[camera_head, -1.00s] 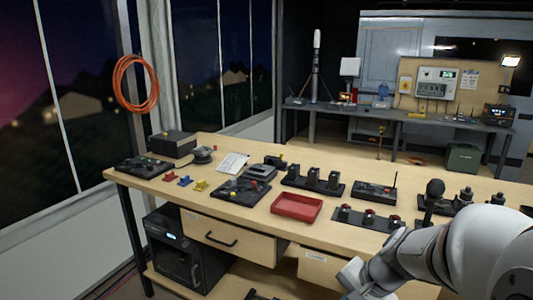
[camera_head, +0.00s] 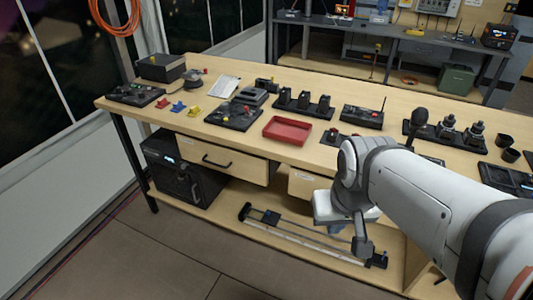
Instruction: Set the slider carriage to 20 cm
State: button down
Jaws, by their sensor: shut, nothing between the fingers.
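A camera slider (camera_head: 310,240) lies on the lower wooden shelf under the workbench, running from upper left to lower right, with a pale strip along it. Dark end pieces show at both ends. A small dark block near the left end looks like the carriage (camera_head: 270,217). The scale marks are too small to read. My gripper (camera_head: 363,254) hangs from my arm in front of the slider's right part, well to the right of the carriage. It is shut and empty. It hides part of the rail, and I cannot tell whether it touches it.
The workbench top (camera_head: 230,72) above holds a red tray (camera_head: 287,131), camera gear and small control boxes. Drawers (camera_head: 222,155) hang over the shelf. A black box-shaped device (camera_head: 182,172) stands at the shelf's left. The floor (camera_head: 170,255) in front is clear.

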aim_at(271, 218)
jog(key=z, duration=1.85)
jog(key=k, duration=1.35)
jog(key=u, duration=1.45)
jog(key=i, duration=1)
jog(key=u, duration=0.1)
